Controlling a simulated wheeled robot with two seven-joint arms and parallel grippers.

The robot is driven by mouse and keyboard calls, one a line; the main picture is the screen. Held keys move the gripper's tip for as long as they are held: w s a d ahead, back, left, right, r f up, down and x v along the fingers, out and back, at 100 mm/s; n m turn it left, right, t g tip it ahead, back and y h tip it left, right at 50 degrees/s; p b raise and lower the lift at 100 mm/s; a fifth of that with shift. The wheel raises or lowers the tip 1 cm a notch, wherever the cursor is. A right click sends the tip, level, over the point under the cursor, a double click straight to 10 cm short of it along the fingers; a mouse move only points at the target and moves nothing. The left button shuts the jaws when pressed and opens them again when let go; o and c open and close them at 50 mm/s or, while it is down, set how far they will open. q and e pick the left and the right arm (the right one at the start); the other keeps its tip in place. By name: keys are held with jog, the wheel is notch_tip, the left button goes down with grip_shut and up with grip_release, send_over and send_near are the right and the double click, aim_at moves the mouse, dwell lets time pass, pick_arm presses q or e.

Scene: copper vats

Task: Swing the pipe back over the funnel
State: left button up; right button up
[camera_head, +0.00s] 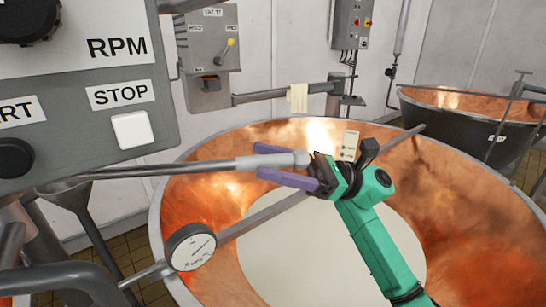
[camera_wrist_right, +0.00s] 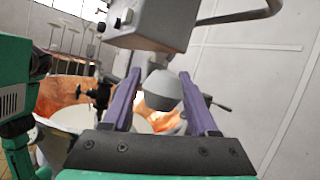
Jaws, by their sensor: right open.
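The grey pipe (camera_head: 200,167) reaches from the left out over the copper vat, and its thicker end lies between the fingers of my right gripper (camera_head: 258,162). The right gripper is open, with one purple finger on each side of the pipe. In the right wrist view a rounded grey end, apparently the pipe's (camera_wrist_right: 162,90), shows between the spread fingers (camera_wrist_right: 155,95); I cannot tell whether they touch it. A grey cone that looks like the funnel (camera_head: 66,190) stands left of the vat, partly hidden by the pipe and control panel. My left gripper is not visible.
The copper vat (camera_head: 158,215) holds pale liquid; a bar with a round dial gauge (camera_head: 191,247) crosses it. A control panel (camera_head: 110,85) fills the upper left. A wall-side box (camera_head: 208,60) and an arm with a cloth (camera_head: 298,97) stand behind. Another vat (camera_head: 440,125) is at right.

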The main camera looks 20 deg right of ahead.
grip_shut()
jog(key=shift+d+r, duration=0.1)
jog(key=shift+r, duration=0.2)
dwell(1.0)
